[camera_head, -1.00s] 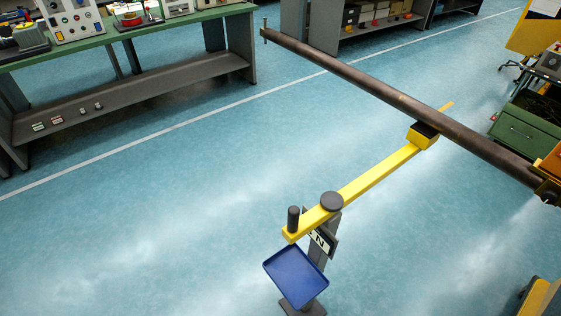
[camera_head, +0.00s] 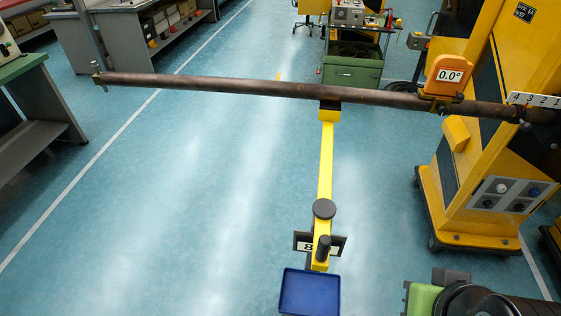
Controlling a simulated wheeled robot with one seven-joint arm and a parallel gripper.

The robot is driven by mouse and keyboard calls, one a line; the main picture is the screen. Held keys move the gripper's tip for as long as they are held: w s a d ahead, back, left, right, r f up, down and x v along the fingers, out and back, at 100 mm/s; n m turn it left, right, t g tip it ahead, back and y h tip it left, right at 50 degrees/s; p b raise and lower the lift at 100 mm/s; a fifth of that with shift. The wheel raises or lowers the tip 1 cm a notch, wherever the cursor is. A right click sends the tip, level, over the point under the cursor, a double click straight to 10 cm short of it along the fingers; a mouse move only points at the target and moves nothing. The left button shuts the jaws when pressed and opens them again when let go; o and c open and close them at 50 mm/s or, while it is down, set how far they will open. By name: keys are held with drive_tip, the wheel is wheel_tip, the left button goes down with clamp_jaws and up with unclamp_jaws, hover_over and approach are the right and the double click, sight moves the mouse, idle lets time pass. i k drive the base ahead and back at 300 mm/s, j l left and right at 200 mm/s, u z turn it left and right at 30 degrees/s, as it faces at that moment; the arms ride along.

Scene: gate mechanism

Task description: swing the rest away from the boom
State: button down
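The boom (camera_head: 230,88) is a long brown tube lying nearly level across the upper part of the head view, from a small end fitting at the left to a yellow cabinet at the right. The rest (camera_head: 325,165) is a yellow bar pointing away from me, with a black-topped yellow block (camera_head: 329,112) at its far end. That block sits right at the boom, seemingly under it. The bar has a dark round cap (camera_head: 323,209) over its post and an upright dark handle (camera_head: 323,249) at its near end.
A blue tray (camera_head: 309,293) is at the foot of the post, near a number plate (camera_head: 303,242). The yellow cabinet (camera_head: 460,185) stands right, with an orange display (camera_head: 447,76) reading 0.0° by the boom. A green bench (camera_head: 25,70) stands left. The floor left of the rest is clear.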

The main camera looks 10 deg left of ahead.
sight(324, 209)
drive_tip(key=i+j, duration=0.2)
drive_tip(key=j, duration=0.2)
drive_tip(key=i+j+u, duration=0.15)
drive_tip(key=j, duration=0.2)
drive_tip(key=k+l+u, duration=0.3)
drive_tip(key=l, duration=0.15)
drive_tip(key=k+l+u, duration=0.1)
drive_tip(key=l+u, duration=0.15)
drive_tip(key=l, duration=0.15)
drive_tip(key=k+l+u, duration=0.2)
drive_tip(key=l, duration=0.15)
drive_tip(key=l+u, duration=0.25)
drive_tip(key=l, duration=0.15)
drive_tip(key=k+l+u, duration=0.2)
drive_tip(key=i+l+u, duration=0.15)
drive_tip(key=l+u, duration=0.15)
drive_tip(key=l, duration=0.25)
drive_tip(key=i+l+u, duration=0.1)
drive_tip(key=l+u, duration=0.2)
drive_tip(key=l, duration=0.3)
drive_tip(key=l+u, duration=0.3)
drive_tip(key=l, duration=0.3)
drive_tip(key=i+l+u, duration=0.2)
drive_tip(key=l, duration=0.2)
